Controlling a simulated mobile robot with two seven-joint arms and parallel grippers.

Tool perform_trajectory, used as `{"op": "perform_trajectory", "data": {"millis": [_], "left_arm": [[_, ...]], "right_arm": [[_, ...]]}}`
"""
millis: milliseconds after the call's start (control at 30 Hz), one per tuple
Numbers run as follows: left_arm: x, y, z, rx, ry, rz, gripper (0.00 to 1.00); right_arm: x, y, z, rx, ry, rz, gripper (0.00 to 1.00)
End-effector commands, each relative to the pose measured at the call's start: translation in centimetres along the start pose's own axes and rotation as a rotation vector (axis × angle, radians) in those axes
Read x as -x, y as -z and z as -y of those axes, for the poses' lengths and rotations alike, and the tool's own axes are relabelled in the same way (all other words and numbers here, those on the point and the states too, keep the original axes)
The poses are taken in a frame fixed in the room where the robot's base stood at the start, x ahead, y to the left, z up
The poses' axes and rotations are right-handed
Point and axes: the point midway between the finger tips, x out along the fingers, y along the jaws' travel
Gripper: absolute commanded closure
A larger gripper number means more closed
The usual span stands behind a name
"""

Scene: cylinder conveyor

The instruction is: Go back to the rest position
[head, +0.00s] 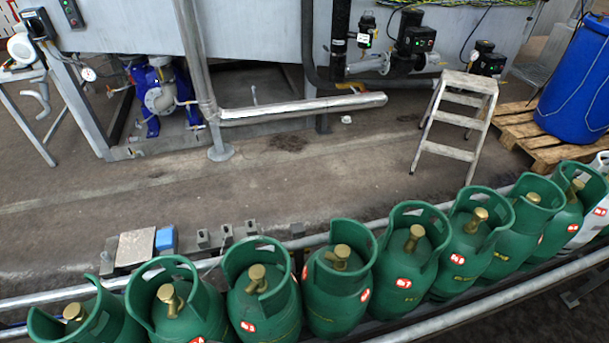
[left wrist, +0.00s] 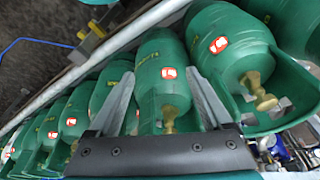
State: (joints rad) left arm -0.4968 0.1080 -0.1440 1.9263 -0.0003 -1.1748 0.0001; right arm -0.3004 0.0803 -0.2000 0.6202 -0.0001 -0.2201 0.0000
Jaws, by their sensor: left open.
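In the left wrist view my left gripper (left wrist: 160,74) is open, its two grey fingers spread apart. A green gas cylinder (left wrist: 163,52) with a brass valve shows between the fingers. I cannot tell how far it is from them or whether they touch it. Another green cylinder (left wrist: 235,50) is just to its right. In the head view a row of several green cylinders (head: 337,298) stands upright along the bottom, each with a collar around a brass valve. Neither of my grippers shows in the head view.
The cylinders stand on a conveyor with metal side rails (head: 490,298). Behind it are open floor, a step stool (head: 455,118), a blue barrel (head: 580,90) on a wooden pallet (head: 535,135), and a tank with pumps and pipes (head: 300,108). A white-grey cylinder (head: 590,225) is at the right.

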Motion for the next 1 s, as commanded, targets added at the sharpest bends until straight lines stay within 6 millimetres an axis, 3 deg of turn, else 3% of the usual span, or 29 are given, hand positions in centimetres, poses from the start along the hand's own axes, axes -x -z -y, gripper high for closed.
{"op": "perform_trajectory", "data": {"millis": [33, 200, 500, 733, 900, 1000], "left_arm": [[-2.8, -1.1, -0.1, -0.001, -0.002, 0.014, 0.17], [-9.4, -4.8, -0.4, -0.007, -0.005, 0.043, 0.17], [-19.1, -12.9, -0.9, -0.018, -0.012, 0.093, 0.17], [-24.1, -19.9, -1.1, -0.027, -0.014, 0.129, 0.17], [-25.8, -23.7, -1.1, -0.032, -0.016, 0.146, 0.17], [-26.1, -24.8, -1.1, -0.034, -0.016, 0.15, 0.17]], "right_arm": [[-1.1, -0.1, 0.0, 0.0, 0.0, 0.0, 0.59], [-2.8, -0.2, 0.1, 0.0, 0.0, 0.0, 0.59], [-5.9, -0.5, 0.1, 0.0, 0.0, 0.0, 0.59], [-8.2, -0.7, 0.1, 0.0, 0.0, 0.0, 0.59], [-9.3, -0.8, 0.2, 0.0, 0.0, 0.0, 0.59], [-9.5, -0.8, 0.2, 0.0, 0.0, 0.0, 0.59]]}}
